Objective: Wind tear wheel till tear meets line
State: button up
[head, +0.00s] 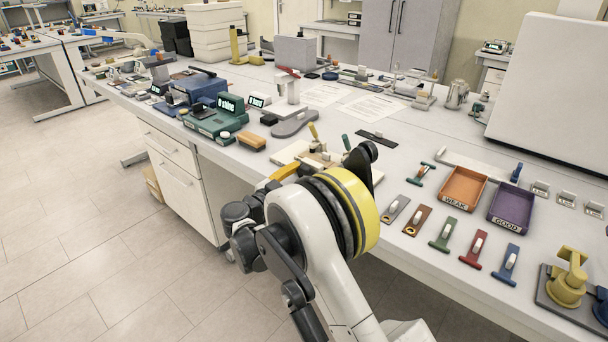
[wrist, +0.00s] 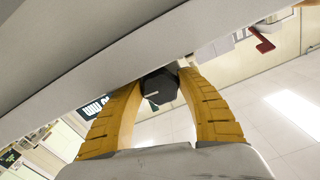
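In the wrist view, my gripper (wrist: 162,80) has its two yellow fingers around a dark faceted knob (wrist: 160,88), which looks like the wheel. A fingertip rests against each side of it. In the head view, a yellow finger of my gripper (head: 285,172) shows at the table's front edge, beside a cream-coloured fixture (head: 318,160) with yellow-handled and green-handled parts. My arm hides the wheel and part of this fixture there. The tear and the line cannot be made out in either view.
The white table (head: 450,220) carries an orange WEAK tray (head: 464,187) and a purple GOOD tray (head: 512,208) at right. Several coloured pieces lie before them. A grey shoe sole (head: 293,122) and a green device (head: 217,118) lie left of the fixture. A pale slab (wrist: 100,65) runs close above the fingers.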

jog(key=o, duration=0.3)
jog(key=v, duration=1.2)
